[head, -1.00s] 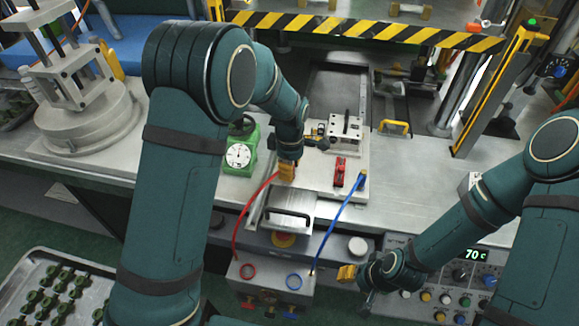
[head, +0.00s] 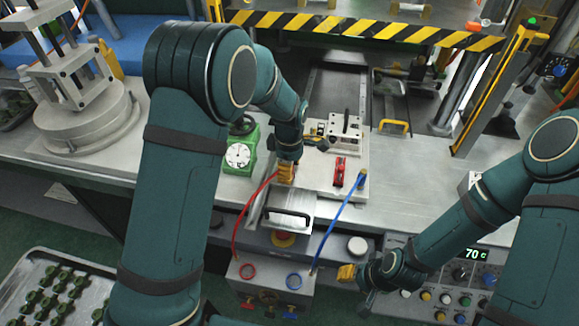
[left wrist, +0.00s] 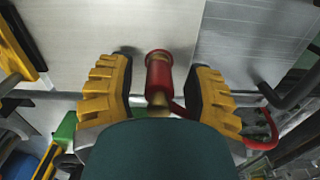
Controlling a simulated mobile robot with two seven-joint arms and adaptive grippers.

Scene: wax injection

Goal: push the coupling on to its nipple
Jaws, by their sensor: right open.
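The red coupling (left wrist: 159,75) is at the end of the red hose (head: 243,208). In the left wrist view it lies between the two yellow fingers of my left gripper (left wrist: 159,92), with a gap on each side. My left gripper (head: 286,173) is open around it, low at the front left edge of the metal plate (head: 318,178). In the head view the gripper hides the coupling. I cannot make out the nipple or whether the coupling touches it. My right gripper (head: 347,273) is open and empty in front of the bench.
The blue hose (head: 338,222) runs up to the plate's right side near a red clamp (head: 340,171). A green-bodied dial gauge (head: 238,156) stands left of the left gripper. A metal box with a black handle (head: 289,218) sits in front.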

